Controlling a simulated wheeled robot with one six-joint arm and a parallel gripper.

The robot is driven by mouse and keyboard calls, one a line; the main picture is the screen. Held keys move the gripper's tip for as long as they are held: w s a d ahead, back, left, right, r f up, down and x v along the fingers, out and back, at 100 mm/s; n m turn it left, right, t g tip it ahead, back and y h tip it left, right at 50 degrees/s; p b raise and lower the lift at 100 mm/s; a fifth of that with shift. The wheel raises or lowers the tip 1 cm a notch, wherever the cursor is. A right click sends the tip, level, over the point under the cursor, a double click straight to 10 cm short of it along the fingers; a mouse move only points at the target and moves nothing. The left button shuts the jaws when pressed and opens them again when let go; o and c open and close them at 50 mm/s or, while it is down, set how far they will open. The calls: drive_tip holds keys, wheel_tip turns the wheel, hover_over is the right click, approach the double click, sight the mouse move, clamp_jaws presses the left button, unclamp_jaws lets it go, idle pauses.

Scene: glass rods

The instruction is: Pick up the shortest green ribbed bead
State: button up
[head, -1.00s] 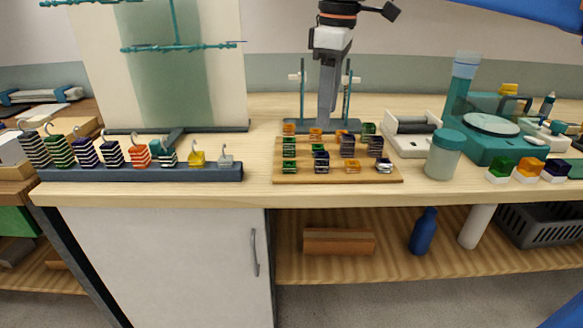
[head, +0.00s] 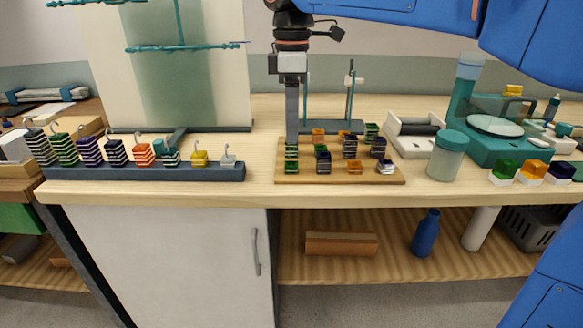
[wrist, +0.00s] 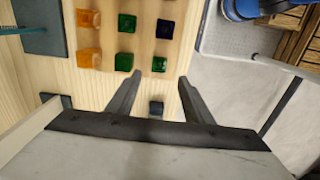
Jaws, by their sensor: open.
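Green ribbed beads stand on a wooden board (head: 340,179). I cannot tell which of the left two is shorter. My gripper (head: 292,141) is over the board's left side, its tips partly covering the beads behind. In the wrist view my gripper (wrist: 160,76) is open and empty, with a green bead (wrist: 159,64) just beyond and between the fingertips. Ribs do not show clearly there.
Orange beads (wrist: 88,55), other green ones (wrist: 124,60) and a dark blue one (wrist: 165,28) stand close by. A hooked-weight rack (head: 150,172) is left of the board. A jar (head: 447,157) and a teal scale (head: 490,135) are right.

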sight(292, 164)
drive_tip(key=shift+w+f, duration=0.1)
drive_tip(key=shift+f, duration=4.25)
drive_tip(key=c, duration=1.1)
drive_tip(key=shift+r, duration=0.15)
wheel_tip(292, 164, up, 10)
drive_tip(key=shift+f, duration=0.1)
